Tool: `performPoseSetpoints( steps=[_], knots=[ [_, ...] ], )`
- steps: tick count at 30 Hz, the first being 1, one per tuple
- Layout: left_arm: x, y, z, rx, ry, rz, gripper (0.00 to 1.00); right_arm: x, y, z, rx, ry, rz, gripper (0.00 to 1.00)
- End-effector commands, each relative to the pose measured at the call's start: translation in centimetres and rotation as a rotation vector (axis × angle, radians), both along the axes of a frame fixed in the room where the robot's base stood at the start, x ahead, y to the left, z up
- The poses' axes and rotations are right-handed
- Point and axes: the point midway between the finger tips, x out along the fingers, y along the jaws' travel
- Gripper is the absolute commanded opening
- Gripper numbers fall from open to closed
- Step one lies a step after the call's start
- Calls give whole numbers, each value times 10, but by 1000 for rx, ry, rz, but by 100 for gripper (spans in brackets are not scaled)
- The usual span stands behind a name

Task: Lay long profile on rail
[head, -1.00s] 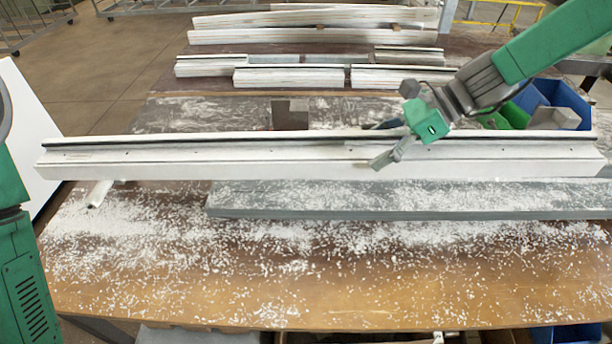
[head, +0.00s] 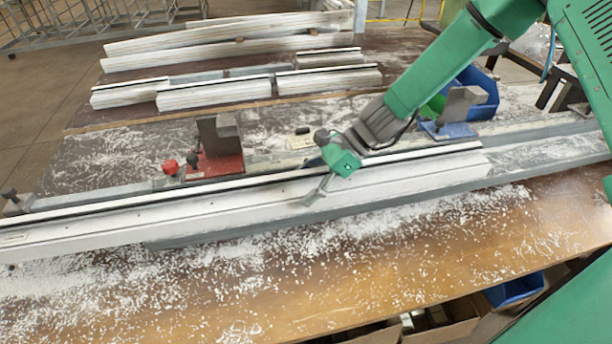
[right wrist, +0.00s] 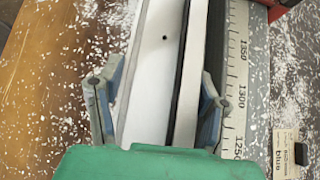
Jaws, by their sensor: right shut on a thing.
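The long white profile (head: 250,207) with a black seam runs from the left picture edge to the middle right. My right gripper (head: 318,178) is shut across it right of its visible middle. In the right wrist view the fingers (right wrist: 158,100) stand on both sides of the profile (right wrist: 152,65). The grey rail (head: 540,158) shows along the profile's front and beyond its right end. The profile lies along and over the rail; whether it touches is unclear. Its left part reaches past the rail's near left end. My left gripper is out of view.
A red clamp base (head: 215,166) with a grey block and a blue one (head: 448,130) stand behind the profile. A number scale (right wrist: 236,75) runs beside it. Short white profiles (head: 213,93) lie farther back. White chips cover the brown bench front (head: 440,240).

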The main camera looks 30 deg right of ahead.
Motion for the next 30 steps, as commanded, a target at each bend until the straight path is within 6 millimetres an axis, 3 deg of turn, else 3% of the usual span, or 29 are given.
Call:
performPoseSetpoints(
  steps=[5, 6, 17, 30],
  knots=[
    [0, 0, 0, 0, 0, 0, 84, 0, 1, 0, -5, -3, 2, 7],
    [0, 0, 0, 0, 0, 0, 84, -1, -1, -3, -12, 2, 1, 68],
    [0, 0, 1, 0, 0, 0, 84, 0, -7, 1, -4, 0, -1, 68],
    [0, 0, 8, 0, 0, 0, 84, -14, -66, 59, -6, -2, -1, 68]
  ],
)
